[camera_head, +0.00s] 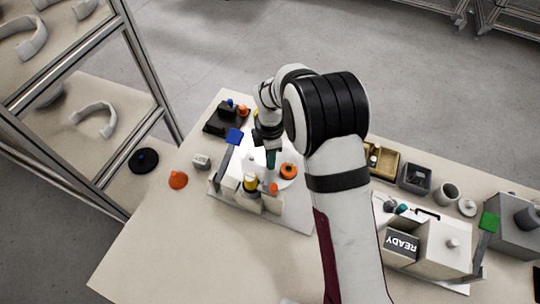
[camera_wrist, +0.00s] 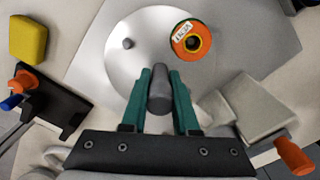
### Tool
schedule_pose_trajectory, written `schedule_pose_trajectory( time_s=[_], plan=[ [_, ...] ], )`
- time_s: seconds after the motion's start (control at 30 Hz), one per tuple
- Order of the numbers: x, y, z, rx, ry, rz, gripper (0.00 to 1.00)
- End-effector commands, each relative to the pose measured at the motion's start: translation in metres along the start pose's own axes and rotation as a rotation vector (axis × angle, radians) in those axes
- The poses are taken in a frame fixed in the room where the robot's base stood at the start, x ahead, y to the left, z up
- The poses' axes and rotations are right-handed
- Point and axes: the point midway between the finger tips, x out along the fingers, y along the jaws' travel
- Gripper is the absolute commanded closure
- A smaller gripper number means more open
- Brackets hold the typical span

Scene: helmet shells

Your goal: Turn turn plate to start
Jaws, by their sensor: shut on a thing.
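The turn plate is a pale round disc; it shows in the wrist view (camera_wrist: 120,70) and, partly hidden by my arm, in the head view (camera_head: 254,158). A small grey peg (camera_wrist: 128,43) stands on its far left part. An orange and green ring-shaped part (camera_wrist: 192,40) with a label and a dark centre sits at its right. My gripper (camera_wrist: 161,76) has its teal fingers shut on a grey peg (camera_wrist: 160,97) over the near part of the plate. The peg's foot is hidden. In the head view my gripper (camera_head: 270,160) points down at the plate.
A yellow block (camera_wrist: 28,38) and a black fixture (camera_wrist: 45,105) lie left in the wrist view. A grey block with an orange knob (camera_wrist: 295,155) is at right. In the head view, a READY box (camera_head: 402,246) and small bins (camera_head: 415,178) stand right; the front table is clear.

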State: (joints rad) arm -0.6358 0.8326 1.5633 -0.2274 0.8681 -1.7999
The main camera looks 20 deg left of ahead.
Motion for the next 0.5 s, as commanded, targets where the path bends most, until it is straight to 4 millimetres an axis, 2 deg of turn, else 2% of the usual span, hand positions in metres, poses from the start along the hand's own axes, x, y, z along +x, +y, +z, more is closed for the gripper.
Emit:
schedule_pose_trajectory(
  time_s=[0.47, 0.5],
  plan=[
    [-0.0004, -0.0002, 0.0001, -0.008, -0.001, 0.0, 1.0],
    [-0.0003, -0.0001, 0.0, -0.008, -0.001, 0.0, 0.66]
  ],
)
